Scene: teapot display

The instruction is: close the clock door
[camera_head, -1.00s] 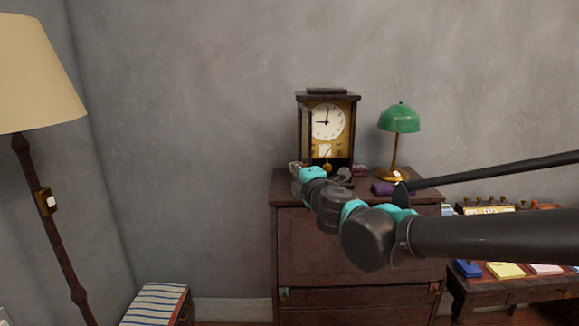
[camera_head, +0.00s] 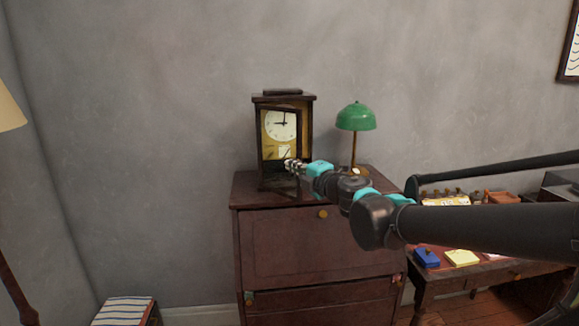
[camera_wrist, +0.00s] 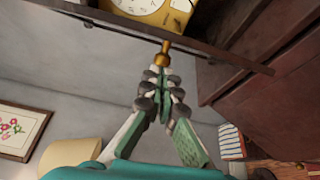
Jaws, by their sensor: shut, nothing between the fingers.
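The clock (camera_head: 283,98) is a dark wooden case with a white dial and a gold face, standing upright on the dark cabinet. Its dark-framed door (camera_head: 261,150) stands at an angle in front of the face and looks partly open. My gripper (camera_head: 290,165) is shut and empty at the lower front of the clock, covering part of the door. In the wrist view the door's dark frame (camera_wrist: 225,56) crosses the top. A brass knob (camera_wrist: 163,55) sits just beyond my fingertips (camera_wrist: 163,75); I cannot tell whether they touch.
The green lamp (camera_head: 356,117) stands on the cabinet (camera_head: 305,245) right of the clock, close behind my arm. A desk with colored pads (camera_head: 461,258) is at the right. A striped stool (camera_head: 124,309) is at lower left. Left of the clock is bare wall.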

